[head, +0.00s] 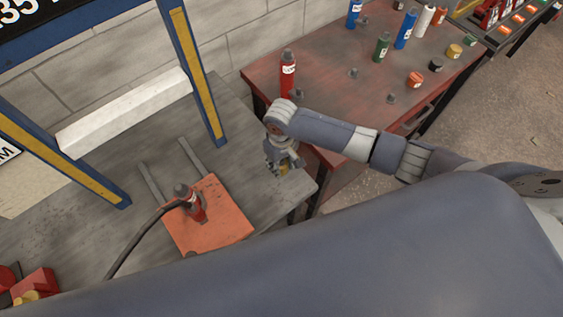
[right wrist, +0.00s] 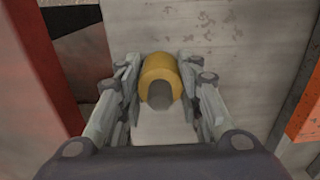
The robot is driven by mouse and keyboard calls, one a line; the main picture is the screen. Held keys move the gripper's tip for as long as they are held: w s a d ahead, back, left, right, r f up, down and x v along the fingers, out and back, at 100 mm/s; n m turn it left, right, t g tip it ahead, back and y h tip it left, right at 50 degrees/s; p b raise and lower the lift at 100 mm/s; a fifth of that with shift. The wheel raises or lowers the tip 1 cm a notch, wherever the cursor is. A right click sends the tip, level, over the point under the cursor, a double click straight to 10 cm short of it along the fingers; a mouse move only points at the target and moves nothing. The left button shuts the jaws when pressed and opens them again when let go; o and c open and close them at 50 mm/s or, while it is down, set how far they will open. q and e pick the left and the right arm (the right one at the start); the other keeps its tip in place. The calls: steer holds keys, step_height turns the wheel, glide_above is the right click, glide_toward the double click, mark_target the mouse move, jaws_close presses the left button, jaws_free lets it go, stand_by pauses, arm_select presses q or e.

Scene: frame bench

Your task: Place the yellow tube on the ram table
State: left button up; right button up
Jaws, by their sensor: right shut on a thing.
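My right gripper (head: 281,164) is shut on the yellow tube (right wrist: 160,76), which sits between its two fingers in the right wrist view. The tube is short and ring-like, seen nearly end-on with a grey middle. In the head view only a small yellow part of the tube (head: 284,170) shows below the fingers. The gripper is over the right end of the grey table (head: 243,122); whether the tube touches it I cannot tell. An orange plate (head: 226,226) lies on this table, left of the gripper, with a red ram (head: 193,203) upright on it. My left gripper is not in view.
A blue and yellow frame (head: 190,65) stands on the grey table with a pale bar (head: 125,112) between its posts. A black hose (head: 140,232) runs to the ram. A red table (head: 330,85) with several bottles and cans stands behind, including a red bottle (head: 287,75).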

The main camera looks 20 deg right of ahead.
steer(key=shift+f, duration=0.2)
steer(key=o, duration=1.2)
steer(key=shift+o, duration=0.2)
step_height(320, 180, up, 12)
steer(key=shift+r, duration=0.1)
steer(key=shift+s, duration=0.1)
